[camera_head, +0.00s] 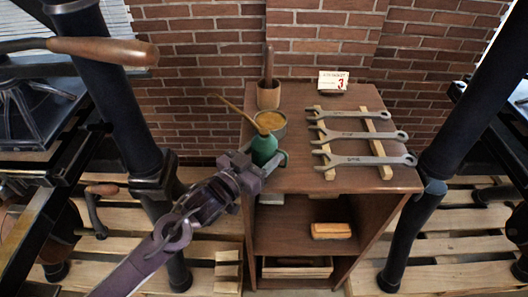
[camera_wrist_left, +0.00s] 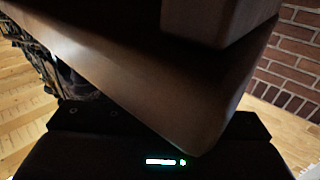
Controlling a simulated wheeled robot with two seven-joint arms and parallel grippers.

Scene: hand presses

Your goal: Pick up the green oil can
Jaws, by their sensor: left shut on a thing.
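The green oil can (camera_head: 264,148) is at the left front edge of the brown cabinet top (camera_head: 300,178), with its long brass spout slanting up to the left. My left gripper (camera_head: 262,169) reaches in from the lower left and is shut on the can's lower part. The can's base is partly hidden by the gripper, so I cannot tell whether it is clear of the top. In the left wrist view, brown wood fills the middle, close to the dark gripper body; the can does not show there. My right gripper is not in view.
Three wrenches (camera_head: 362,136) lie on wooden strips to the right. A calendar block (camera_head: 333,82) stands at the back. Black press columns (camera_head: 408,215) flank the cabinet.

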